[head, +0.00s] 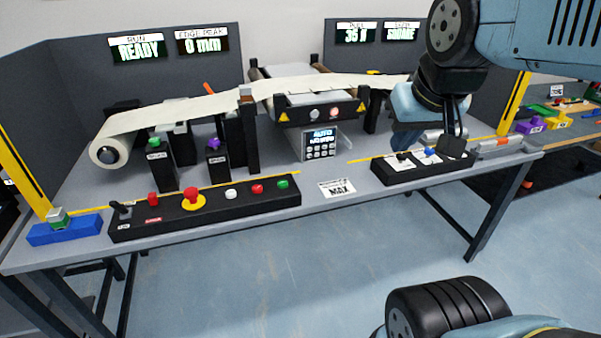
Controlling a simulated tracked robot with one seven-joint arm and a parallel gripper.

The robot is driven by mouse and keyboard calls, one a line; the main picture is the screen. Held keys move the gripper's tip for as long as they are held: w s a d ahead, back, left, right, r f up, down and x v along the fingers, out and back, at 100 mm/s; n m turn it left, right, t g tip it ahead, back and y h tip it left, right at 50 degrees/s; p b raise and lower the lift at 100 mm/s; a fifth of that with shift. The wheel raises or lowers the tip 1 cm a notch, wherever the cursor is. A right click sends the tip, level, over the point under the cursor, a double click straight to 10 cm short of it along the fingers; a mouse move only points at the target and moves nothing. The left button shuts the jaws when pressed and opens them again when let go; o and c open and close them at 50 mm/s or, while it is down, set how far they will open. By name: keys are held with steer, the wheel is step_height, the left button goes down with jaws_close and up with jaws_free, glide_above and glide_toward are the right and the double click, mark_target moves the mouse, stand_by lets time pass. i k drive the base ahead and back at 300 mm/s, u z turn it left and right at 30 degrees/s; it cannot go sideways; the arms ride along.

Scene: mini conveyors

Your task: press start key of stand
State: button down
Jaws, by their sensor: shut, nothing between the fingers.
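The stand is a grey bench (225,223) carrying a cream web that runs over rollers. At its front is a long black control box (170,226) with a lever, red buttons, a red mushroom knob on yellow, a white button and a green button (282,183). A keypad (320,146) with a lit "AUTO" screen sits behind the middle. No key's label is readable as start. My gripper (454,133) is shut and empty at the right, over or close to a low black box (420,170) with small knobs. It hides part of that box, and contact cannot be told.
A screen (138,47) reads "READY" and another (202,40) reads "0 mm". A blue block with a green-topped button (58,222) sits at the left end. Two upright posts with green (154,143) and purple (214,143) knobs rise behind the control box. A "MAX" card (338,188) lies in front.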

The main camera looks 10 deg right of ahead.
mark_target(283, 184)
steer(key=u, duration=0.85)
steer(key=i, duration=0.1)
steer(key=z, duration=2.5)
steer(key=k, duration=1.8)
steer(key=u, duration=0.85)
steer(key=i, duration=1)
